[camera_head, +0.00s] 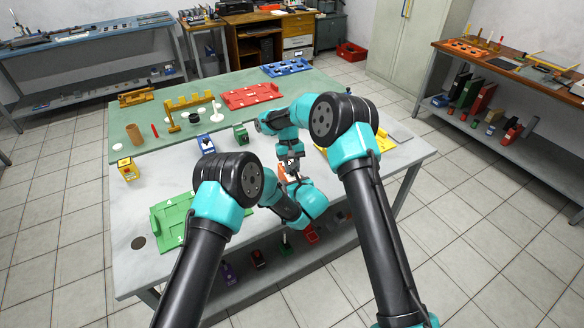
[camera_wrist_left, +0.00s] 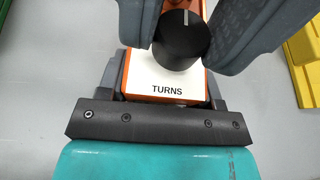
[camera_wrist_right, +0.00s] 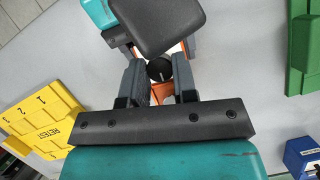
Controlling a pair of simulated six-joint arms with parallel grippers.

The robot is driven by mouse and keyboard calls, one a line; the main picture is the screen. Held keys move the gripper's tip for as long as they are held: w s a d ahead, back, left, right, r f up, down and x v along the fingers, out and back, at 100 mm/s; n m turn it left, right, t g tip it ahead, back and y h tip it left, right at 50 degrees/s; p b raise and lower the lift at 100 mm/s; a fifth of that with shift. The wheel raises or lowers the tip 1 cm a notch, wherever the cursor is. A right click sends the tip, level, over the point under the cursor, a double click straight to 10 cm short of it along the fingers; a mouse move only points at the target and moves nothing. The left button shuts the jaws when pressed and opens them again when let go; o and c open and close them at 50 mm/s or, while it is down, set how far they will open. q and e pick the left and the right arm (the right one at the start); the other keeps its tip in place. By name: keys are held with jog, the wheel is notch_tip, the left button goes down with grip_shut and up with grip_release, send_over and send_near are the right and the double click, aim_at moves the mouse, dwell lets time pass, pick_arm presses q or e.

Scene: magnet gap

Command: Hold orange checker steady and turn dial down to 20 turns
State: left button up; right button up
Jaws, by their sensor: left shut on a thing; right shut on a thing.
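The orange checker (camera_wrist_left: 133,78) shows in the left wrist view with a white face marked TURNS. My left gripper (camera_wrist_left: 165,88) is shut on its body from both sides. A black round dial (camera_wrist_left: 180,48) with a white line pointing up the picture sits on the checker. My right gripper (camera_wrist_right: 158,85) is shut on this dial (camera_wrist_right: 158,69), its fingers on either side. In the head view the left gripper (camera_head: 291,174) and the checker (camera_head: 283,172) are small, over the table's front part. The turns reading is not visible.
A green numbered tray (camera_head: 170,219) lies on the table at left. A yellow RETEST tray (camera_wrist_right: 45,118) lies at the other side. Blue (camera_head: 205,143), green (camera_head: 241,134) and yellow (camera_head: 127,168) devices stand farther back. A red tray (camera_head: 252,95) lies on the green mat.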

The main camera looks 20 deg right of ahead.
pick_arm(q)
jog(key=shift+f, duration=0.15)
pick_arm(e)
jog(key=o, duration=0.9)
jog(key=shift+o, duration=0.2)
jog(key=v, duration=1.2)
pick_arm(q)
jog(key=o, duration=1.1)
jog(key=v, duration=1.2)
